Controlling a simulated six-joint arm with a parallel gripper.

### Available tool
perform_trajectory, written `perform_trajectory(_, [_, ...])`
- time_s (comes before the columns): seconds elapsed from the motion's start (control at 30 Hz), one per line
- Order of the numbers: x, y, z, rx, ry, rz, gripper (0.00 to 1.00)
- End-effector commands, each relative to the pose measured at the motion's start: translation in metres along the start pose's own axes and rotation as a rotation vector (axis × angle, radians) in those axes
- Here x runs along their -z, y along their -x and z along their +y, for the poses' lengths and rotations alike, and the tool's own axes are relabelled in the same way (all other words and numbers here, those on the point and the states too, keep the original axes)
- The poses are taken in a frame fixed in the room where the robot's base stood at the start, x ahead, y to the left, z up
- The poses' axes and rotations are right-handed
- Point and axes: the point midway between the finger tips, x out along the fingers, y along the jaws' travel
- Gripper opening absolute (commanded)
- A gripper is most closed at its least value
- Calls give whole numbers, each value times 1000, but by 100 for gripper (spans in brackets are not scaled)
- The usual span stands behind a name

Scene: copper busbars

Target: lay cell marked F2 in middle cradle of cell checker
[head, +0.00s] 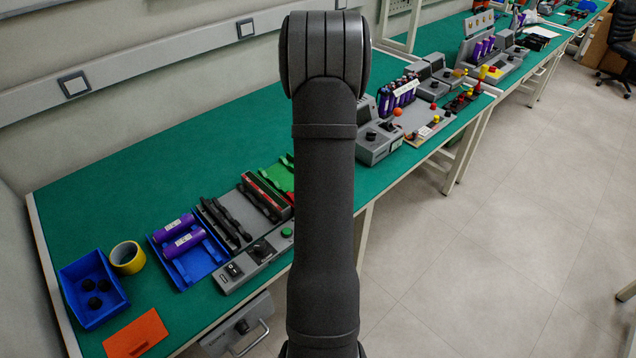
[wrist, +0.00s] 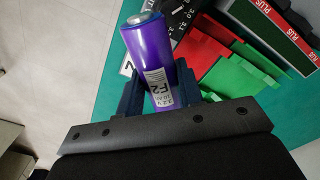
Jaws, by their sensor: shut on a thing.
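In the wrist view my gripper (wrist: 158,90) is shut on a purple cell (wrist: 147,50). The cell's white label reads F2, and its metal end points away from the jaws. In the head view the gripper and held cell are hidden behind my own arm. A grey unit with black cradles (head: 224,222), a knob and a green button, apparently the cell checker, stands on the green bench left of my arm. No cell shows in the visible cradles. In the wrist view the held cell is over the bench edge, left of red and green blocks (wrist: 238,78).
A blue tray (head: 197,270) with two purple cells lies left of the checker. Further left are a yellow tape roll (head: 127,258), a blue bin (head: 92,322) with black pieces and an orange card (head: 136,335). Other devices (head: 380,145) stand right of my arm. The bench behind is clear.

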Motion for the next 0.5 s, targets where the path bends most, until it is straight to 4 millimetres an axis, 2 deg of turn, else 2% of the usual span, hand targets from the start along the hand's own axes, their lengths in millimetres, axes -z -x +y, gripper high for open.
perform_trajectory(0.27, [2, -4, -44, 0, -123, 1, 6])
perform_trajectory(0.37, [2, -6, -67, 0, -190, 0, 6])
perform_trajectory(0.5, [-2, -10, -110, 0, -315, 1, 6])
